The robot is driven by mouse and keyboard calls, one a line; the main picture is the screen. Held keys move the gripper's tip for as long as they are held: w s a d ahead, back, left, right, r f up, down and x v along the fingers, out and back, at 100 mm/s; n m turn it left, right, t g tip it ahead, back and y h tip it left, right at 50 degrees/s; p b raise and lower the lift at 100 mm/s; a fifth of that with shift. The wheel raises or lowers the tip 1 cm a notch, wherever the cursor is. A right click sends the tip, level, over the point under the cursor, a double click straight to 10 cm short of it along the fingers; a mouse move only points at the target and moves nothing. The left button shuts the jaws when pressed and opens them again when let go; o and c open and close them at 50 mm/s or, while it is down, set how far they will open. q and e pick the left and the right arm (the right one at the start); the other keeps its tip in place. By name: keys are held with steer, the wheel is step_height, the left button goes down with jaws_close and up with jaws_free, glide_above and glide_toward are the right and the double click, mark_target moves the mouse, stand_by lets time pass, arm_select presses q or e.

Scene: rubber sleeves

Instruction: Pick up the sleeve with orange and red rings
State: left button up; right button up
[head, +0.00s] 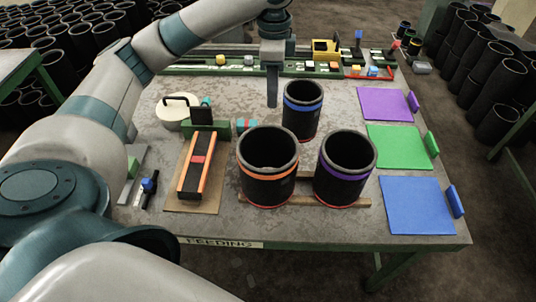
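The black sleeve with an orange ring near its top and a red ring at its base (267,190) stands upright on the table, front and centre. A sleeve with purple and red rings (345,186) stands to its right. A sleeve with a blue ring (302,122) stands behind these two. My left gripper (272,100) points down behind the orange-ringed sleeve and just left of the blue-ringed one, apart from the orange-ringed sleeve. Its fingers show as one dark bar, so I cannot see whether there is a gap. My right gripper is not in view.
Purple (384,104), green (397,146) and blue (416,205) mats lie along the right side. A small conveyor-like ramp (194,166) and a cream round container (178,116) stand at left. A green-framed rack of small parts (240,70) runs along the back.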

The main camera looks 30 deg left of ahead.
mark_target(271, 125)
arm_select(q)
step_height(271, 125, down, 10)
steer(key=p, duration=0.3)
steer(key=shift+s+f, duration=0.1)
steer(key=shift+f, duration=0.7)
steer(key=shift+a+f+p, duration=0.15)
steer(key=shift+f+p, duration=0.2)
steer(key=shift+p, duration=0.05)
steer(key=f+p, duration=0.1)
steer(key=f, duration=0.3)
steer(key=shift+s+a+f+p, duration=0.1)
steer(key=shift+a+f+p, duration=0.15)
steer(key=shift+p, duration=0.15)
jaws_close()
